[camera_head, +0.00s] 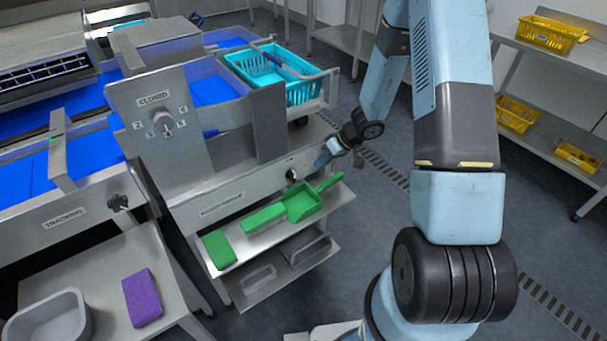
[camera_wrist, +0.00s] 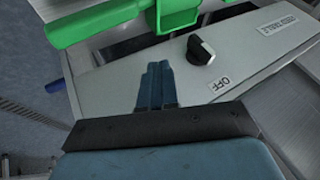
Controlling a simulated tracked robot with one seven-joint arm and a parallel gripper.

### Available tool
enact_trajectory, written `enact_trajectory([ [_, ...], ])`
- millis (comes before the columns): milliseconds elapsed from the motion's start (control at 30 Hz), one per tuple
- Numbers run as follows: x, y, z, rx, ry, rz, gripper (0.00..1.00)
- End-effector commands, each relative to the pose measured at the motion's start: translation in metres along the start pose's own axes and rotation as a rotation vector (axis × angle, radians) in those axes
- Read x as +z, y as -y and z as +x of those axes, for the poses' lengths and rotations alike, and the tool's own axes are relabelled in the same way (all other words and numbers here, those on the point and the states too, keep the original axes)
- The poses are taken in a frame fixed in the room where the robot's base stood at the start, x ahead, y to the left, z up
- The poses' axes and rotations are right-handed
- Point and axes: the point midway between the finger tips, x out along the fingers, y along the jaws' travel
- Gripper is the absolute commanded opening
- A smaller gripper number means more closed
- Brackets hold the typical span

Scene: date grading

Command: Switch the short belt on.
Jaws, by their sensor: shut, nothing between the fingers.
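A black rotary knob (camera_head: 291,175) sits on the grey front panel of the short machine; it also shows in the wrist view (camera_wrist: 201,50). An OFF label (camera_wrist: 219,87) is beside it, and a longer label (camera_wrist: 277,26) farther along the panel is hard to read. I cannot tell for sure which mark the knob points at. My gripper (camera_head: 319,163) is shut and empty, just right of the knob in the head view. In the wrist view its closed fingers (camera_wrist: 157,72) are left of the knob, apart from it.
A larger dial (camera_head: 163,122) marked CLOSED stands on an upright plate to the left. A turquoise basket (camera_head: 272,70) sits above the panel.

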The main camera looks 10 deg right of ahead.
Motion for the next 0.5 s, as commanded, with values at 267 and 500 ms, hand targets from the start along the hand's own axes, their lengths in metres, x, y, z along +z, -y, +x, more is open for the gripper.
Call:
enact_trajectory([
  [267, 0.001, 0.0, 0.049, -0.002, 0.002, 0.0, 0.0],
  [500, -0.001, 0.028, 0.06, -0.001, 0.0, -0.001, 0.0],
])
